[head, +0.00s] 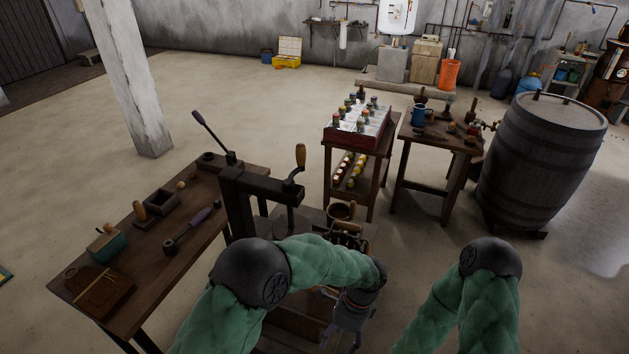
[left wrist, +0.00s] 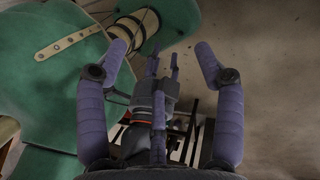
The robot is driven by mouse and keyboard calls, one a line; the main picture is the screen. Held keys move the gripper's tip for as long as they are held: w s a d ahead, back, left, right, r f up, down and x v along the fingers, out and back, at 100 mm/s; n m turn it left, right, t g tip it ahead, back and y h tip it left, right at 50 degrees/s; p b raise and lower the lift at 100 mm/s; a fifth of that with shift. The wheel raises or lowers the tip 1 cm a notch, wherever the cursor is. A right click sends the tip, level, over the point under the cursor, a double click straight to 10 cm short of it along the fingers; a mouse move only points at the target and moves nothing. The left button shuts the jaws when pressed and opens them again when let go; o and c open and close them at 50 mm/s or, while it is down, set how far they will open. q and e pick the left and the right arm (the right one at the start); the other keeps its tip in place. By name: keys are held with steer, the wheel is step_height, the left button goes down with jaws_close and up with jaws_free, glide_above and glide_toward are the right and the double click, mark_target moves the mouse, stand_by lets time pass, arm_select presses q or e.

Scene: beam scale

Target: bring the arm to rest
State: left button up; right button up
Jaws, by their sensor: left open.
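In the head view my left arm comes in from the lower left, bends at a dark elbow and reaches right. My left gripper (head: 340,340) hangs downward at its end, in front of the bench with the press. In the left wrist view its two purple fingers (left wrist: 160,50) are spread wide, with nothing held between them. My right arm shows at the lower right in the head view, its gripper out of frame there. A dark gripper (left wrist: 158,105), apparently my right one, shows beyond the left fingers in the wrist view; its opening is unclear.
A dark lever press (head: 240,200) stands close behind my left forearm. A wooden table (head: 185,215) with tools is at left. A stand holds a bottle crate (head: 357,140); a small table (head: 440,135) and a barrel (head: 540,150) stand at right. Open floor lies at far left.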

arm_select(q)
steer(key=s+a+f+n+t+h+b, duration=0.1)
steer(key=s+a+f+n+h, duration=0.2)
steer(key=s+a+f+n, duration=0.2)
steer(key=s+a+f+n+t+h+b, duration=0.2)
steer(key=s+a+f+n+h, duration=0.2)
steer(key=a+f+n, duration=0.7)
step_height(320, 180, down, 5)
steer(key=n, duration=0.6)
steer(key=shift+s+r, duration=0.2)
steer(key=shift+s, duration=0.15)
